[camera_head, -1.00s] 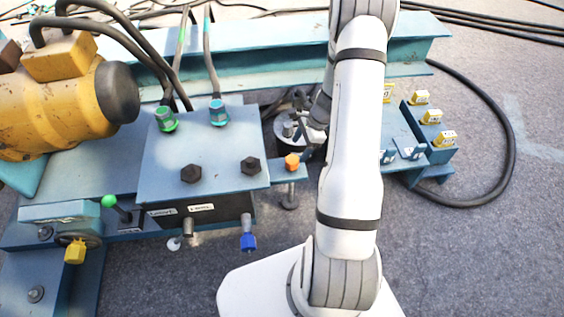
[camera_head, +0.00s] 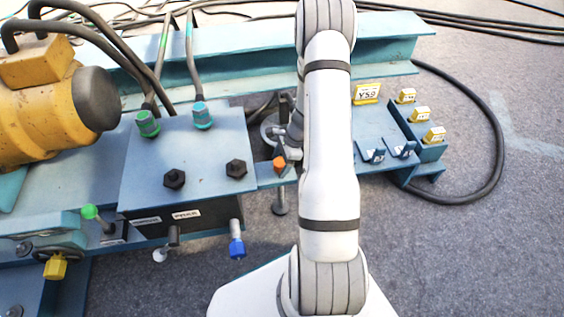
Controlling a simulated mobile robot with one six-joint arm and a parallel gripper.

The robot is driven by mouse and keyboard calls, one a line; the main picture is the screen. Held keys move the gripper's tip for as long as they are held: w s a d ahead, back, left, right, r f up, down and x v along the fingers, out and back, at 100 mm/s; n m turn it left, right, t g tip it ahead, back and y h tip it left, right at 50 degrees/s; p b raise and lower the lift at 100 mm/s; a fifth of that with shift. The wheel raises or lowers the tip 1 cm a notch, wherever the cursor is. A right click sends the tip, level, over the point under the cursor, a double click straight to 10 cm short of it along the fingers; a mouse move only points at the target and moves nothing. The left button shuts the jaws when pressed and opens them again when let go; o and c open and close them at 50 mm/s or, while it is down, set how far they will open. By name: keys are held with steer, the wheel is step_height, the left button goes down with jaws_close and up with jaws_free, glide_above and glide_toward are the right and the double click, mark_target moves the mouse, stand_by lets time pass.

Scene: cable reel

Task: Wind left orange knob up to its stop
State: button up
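The orange knob (camera_head: 279,163) sits on a narrow blue bracket at the right side of the blue box (camera_head: 188,160). Its top face shows, and a vertical rod with a round foot (camera_head: 280,203) hangs below the bracket. My gripper (camera_head: 287,150) is close behind and to the right of the knob, with dark finger parts beside it. My white forearm hides much of the gripper. I cannot tell whether the fingers touch the knob or how wide they are apart.
Black bolts (camera_head: 174,179) and green (camera_head: 147,124) and teal (camera_head: 202,115) hose fittings stand on the box. A blue-tipped handle (camera_head: 237,245) hangs at its front. A yellow motor (camera_head: 50,110) is at left. Yellow-tagged blocks (camera_head: 420,114) are at right. Grey floor is clear at lower right.

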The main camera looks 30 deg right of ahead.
steer(key=c, duration=0.9)
steer(key=shift+d, duration=0.25)
steer(key=shift+c, duration=0.2)
steer(key=shift+a, duration=0.2)
steer(key=shift+a+n, duration=0.15)
steer(key=shift+n, duration=0.15)
stand_by(0.9)
steer(key=o, duration=1)
steer(key=shift+c, duration=0.2)
steer(key=p+v, duration=0.4)
steer(key=v, duration=0.4)
